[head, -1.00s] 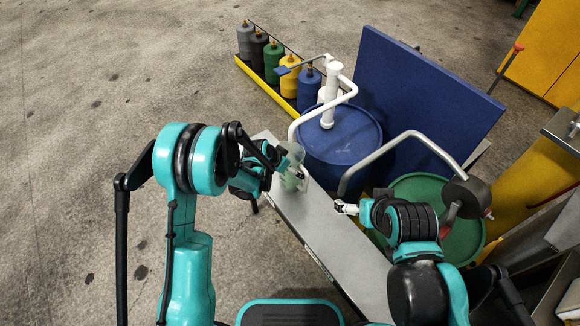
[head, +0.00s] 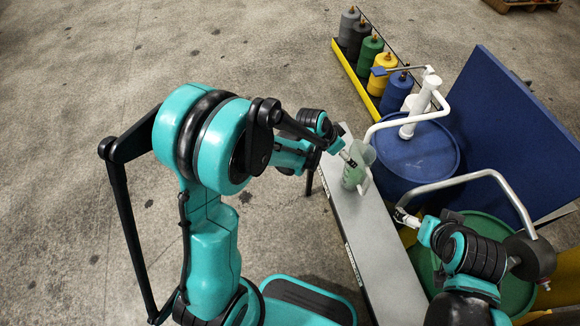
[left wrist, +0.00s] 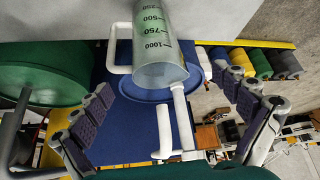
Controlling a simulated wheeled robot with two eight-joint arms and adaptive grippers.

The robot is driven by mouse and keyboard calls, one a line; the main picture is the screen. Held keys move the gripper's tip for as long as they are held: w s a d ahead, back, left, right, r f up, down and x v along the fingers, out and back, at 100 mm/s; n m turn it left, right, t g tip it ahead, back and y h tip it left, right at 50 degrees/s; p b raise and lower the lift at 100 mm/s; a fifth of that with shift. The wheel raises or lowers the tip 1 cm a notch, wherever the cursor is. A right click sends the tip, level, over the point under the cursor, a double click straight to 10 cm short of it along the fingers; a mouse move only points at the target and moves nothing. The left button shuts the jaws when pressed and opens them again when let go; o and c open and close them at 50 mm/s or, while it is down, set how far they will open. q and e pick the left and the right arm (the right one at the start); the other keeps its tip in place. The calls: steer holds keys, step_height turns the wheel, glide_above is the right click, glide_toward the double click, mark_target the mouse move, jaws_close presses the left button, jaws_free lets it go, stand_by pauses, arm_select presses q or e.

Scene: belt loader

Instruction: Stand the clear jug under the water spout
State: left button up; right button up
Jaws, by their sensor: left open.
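The clear jug (head: 352,178) stands upright on the grey bench (head: 378,245), close to the end of the white spout pipe (head: 385,124) from the blue drum (head: 425,160). Whether its mouth is directly under that end is unclear. In the left wrist view the jug (left wrist: 160,48) is upside down in the picture, with dark measure marks and a handle on the left. My left gripper (head: 346,158) is open beside the jug; its padded fingers (left wrist: 165,85) are spread wide, apart from the jug. My right gripper (head: 405,216) is near the grey pipe's end; its jaws are too small to read.
A grey pipe (head: 465,178) arches over the green drum (head: 500,240). A blue panel (head: 525,125) stands behind the drums. Several coloured bottles (head: 370,48) sit in a yellow tray (head: 345,62). The floor at left is clear.

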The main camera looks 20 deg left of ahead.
arm_select(q)
steer(key=s+a+r+n+t+y, duration=0.1)
steer(key=s+a+r, duration=0.4)
steer(key=s, duration=0.6)
steer(key=s+a+r+n+t+y, duration=0.1)
steer(key=s+a+r+n+y, duration=0.1)
steer(key=s+a+r+n, duration=0.4)
steer(key=shift+s+a+r+y, duration=0.3)
steer(key=shift+s+r, duration=0.6)
steer(key=shift+s, duration=1.45)
steer(key=shift+d, duration=0.1)
